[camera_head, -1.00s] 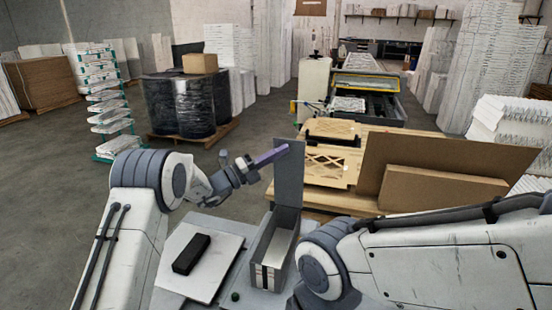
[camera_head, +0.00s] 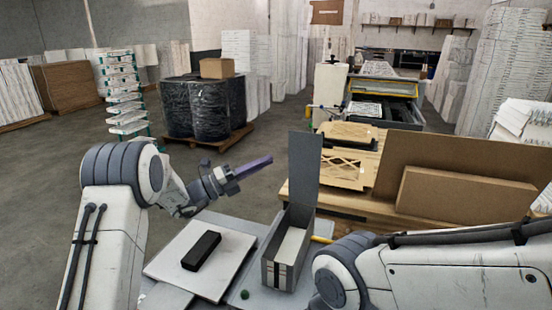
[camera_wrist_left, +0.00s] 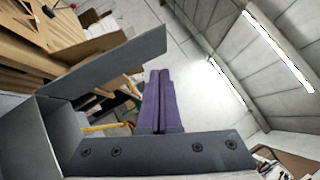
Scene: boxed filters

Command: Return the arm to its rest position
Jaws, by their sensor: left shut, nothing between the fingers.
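My left arm (camera_head: 115,195) comes in from the left in the head view and bends over the grey platform. Its gripper (camera_head: 268,160) has purple fingers that are shut with nothing between them. The fingers point up and right, just left of the raised lid (camera_head: 304,168) of an open grey box, with a gap between. In the left wrist view the shut purple fingers (camera_wrist_left: 158,98) stand side by side, with the box's lid (camera_wrist_left: 110,68) to their left. My right arm (camera_head: 450,270) crosses the lower right; its gripper is out of view.
The open grey box (camera_head: 268,272) stands on the platform. A black block (camera_head: 201,250) lies on a white board (camera_head: 165,268) below the left gripper. A wooden table (camera_head: 340,205) with cardboard (camera_head: 465,197) stands behind. Clear floor (camera_head: 60,170) lies left of my left arm.

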